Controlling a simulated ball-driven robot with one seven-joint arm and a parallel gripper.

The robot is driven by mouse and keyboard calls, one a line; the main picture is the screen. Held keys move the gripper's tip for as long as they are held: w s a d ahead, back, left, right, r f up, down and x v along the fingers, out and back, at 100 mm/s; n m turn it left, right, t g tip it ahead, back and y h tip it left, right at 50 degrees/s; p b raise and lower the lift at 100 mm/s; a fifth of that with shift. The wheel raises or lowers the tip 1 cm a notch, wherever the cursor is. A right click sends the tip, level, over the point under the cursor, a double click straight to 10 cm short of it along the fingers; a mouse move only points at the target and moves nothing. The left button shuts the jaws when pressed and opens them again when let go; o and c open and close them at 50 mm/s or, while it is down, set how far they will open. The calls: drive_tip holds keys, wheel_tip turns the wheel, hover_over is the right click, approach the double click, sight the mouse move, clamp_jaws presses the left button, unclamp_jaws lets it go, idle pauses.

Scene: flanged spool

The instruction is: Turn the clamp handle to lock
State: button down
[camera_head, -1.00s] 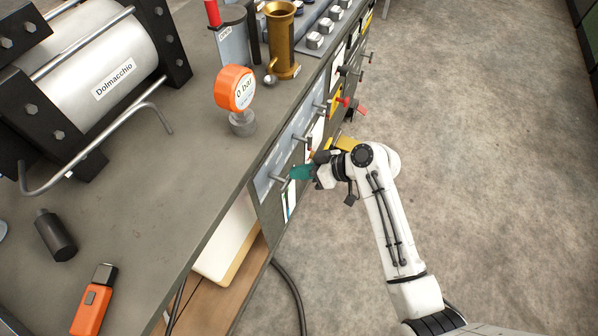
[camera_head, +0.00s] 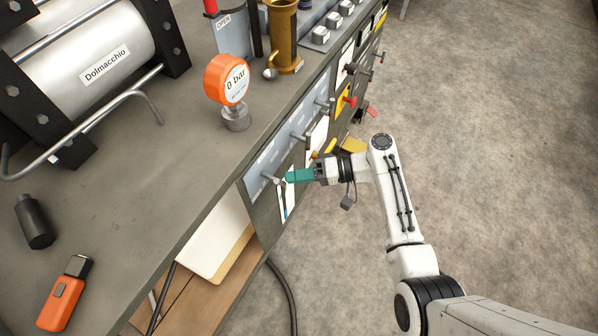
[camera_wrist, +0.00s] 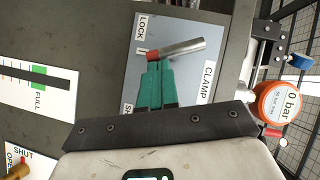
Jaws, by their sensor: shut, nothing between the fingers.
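The clamp handle (camera_wrist: 178,48) is a metal bar with a red end, in front of a grey-blue plate with LOCK and CLAMP labels. In the wrist view the bar lies nearly level, slightly tilted, with its red end at the left below the LOCK label. My gripper (camera_wrist: 158,66) has its teal fingers shut, with nothing between them. Their tips are just below the bar near its red end; I cannot tell whether they touch it. In the head view my gripper (camera_head: 288,177) is at the bench's front panel, beside the nearest handle (camera_head: 270,178).
An orange gauge (camera_head: 227,80) reading 0 bar stands on the bench. More handles (camera_head: 300,137) and a red knob (camera_head: 349,101) stick out along the front panel. A FULL indicator (camera_wrist: 38,77) is left in the wrist view. The floor right of the bench is open.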

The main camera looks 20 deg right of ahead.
drive_tip(key=shift+s+a+f+m+y+b, duration=0.1)
drive_tip(key=shift+f+m+y+b, duration=0.25)
drive_tip(key=shift+m+y, duration=0.15)
drive_tip(key=shift+a+f+m+y+b, duration=0.1)
drive_tip(key=shift+f+m+y+b, duration=0.15)
drive_tip(key=shift+m+y+b, duration=0.25)
idle(0.3)
